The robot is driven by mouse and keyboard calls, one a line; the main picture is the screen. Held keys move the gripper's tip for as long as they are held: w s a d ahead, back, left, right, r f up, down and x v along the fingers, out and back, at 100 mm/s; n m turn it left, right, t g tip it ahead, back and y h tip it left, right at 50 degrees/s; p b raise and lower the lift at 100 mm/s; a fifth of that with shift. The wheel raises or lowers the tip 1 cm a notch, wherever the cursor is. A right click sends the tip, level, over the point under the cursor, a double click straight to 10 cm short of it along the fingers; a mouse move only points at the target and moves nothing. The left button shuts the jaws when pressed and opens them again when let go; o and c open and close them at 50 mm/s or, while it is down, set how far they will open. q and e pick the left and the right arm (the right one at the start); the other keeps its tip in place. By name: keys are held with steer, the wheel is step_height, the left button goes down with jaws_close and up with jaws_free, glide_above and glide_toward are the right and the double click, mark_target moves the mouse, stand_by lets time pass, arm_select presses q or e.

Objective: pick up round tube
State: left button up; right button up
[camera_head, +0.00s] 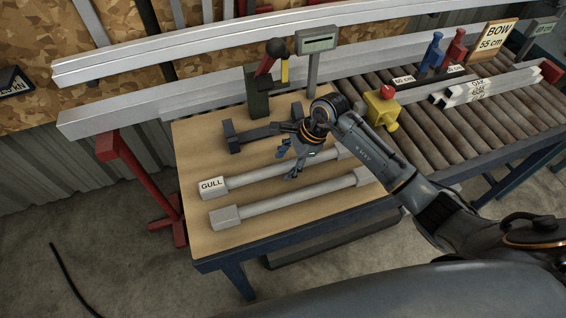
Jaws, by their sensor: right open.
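Two grey round tubes with square end blocks lie on the wooden table top (215,243). The rear tube (250,178) has a white block marked "GULL" at its left end, and my arm hides part of its right half. My right gripper (287,163) is open and empty. It appears over the rear tube, right of its middle; the height above it is hard to tell. My left gripper is not in view.
A dark clamp-like fixture (255,134) and a green lever press (257,101) stand at the table's back. A yellow block (381,112) sits by the roller conveyor (450,128) on the right. Long metal rails (200,56) run behind. A red stand (135,172) is at the left.

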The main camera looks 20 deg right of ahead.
steer(key=shift+w+a+f, duration=0.1)
steer(key=shift+a+f, duration=0.15)
steer(key=shift+f, duration=0.3)
jaws_close()
steer(key=shift+r, duration=0.15)
steer(key=shift+r+b, duration=0.55)
steer(key=shift+b, duration=0.05)
steer(key=shift+w+r+b, duration=0.1)
steer(key=shift+r+b, duration=0.55)
steer(key=shift+r, duration=0.1)
steer(key=s+r+b, duration=0.4)
steer(key=s+r, duration=0.6)
steer(key=s, duration=0.4)
steer(key=shift+s+d, duration=0.15)
steer(key=shift+d, duration=0.05)
